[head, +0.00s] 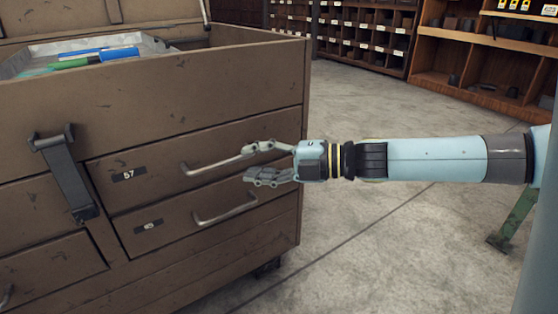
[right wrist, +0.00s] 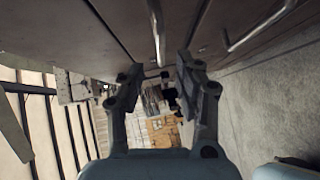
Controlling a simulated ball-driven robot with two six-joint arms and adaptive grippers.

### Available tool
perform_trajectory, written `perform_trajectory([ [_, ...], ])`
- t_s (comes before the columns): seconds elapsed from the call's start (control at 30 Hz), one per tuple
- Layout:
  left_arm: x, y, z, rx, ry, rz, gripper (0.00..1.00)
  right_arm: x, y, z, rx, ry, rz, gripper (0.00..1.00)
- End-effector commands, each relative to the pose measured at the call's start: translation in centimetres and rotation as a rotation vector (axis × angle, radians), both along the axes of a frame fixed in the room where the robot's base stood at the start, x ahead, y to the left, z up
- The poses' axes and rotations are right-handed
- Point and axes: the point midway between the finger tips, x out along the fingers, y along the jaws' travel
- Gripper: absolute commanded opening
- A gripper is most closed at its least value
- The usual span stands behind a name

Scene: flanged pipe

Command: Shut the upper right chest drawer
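The brown chest (head: 150,95) fills the left of the head view. Its upper right drawer (head: 145,185), labelled 57, looks nearly flush with the chest front; I cannot tell whether a small gap remains. The drawer's metal bar handle (head: 210,166) also shows in the right wrist view (right wrist: 157,30). My right gripper (head: 262,163) is open and empty at the right end of this handle. In the right wrist view its two fingers (right wrist: 160,85) are spread, with the handle ahead between them. Contact is unclear. My left gripper is not in view.
A lower drawer with its own handle (head: 226,208) lies just below. A dark latch bar (head: 68,175) stands out from the chest front at left. The open top tray (head: 95,45) holds blue and green items. Concrete floor (head: 370,240) is clear to the right; shelves (head: 490,65) stand behind.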

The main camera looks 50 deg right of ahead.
Motion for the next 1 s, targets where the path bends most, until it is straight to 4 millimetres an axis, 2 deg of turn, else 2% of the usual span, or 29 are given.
perform_trajectory([
  [0.2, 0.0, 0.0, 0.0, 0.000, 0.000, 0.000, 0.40, -2.4, -1.4, 0.3, -0.001, 0.007, 0.004, 0.34],
  [0.4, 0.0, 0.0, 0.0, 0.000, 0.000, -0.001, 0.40, -3.6, -2.2, 0.6, 0.001, 0.004, 0.002, 0.34],
  [1.0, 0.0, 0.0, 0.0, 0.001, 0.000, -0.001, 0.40, -3.9, -2.5, 0.7, 0.002, 0.000, -0.002, 0.34],
])
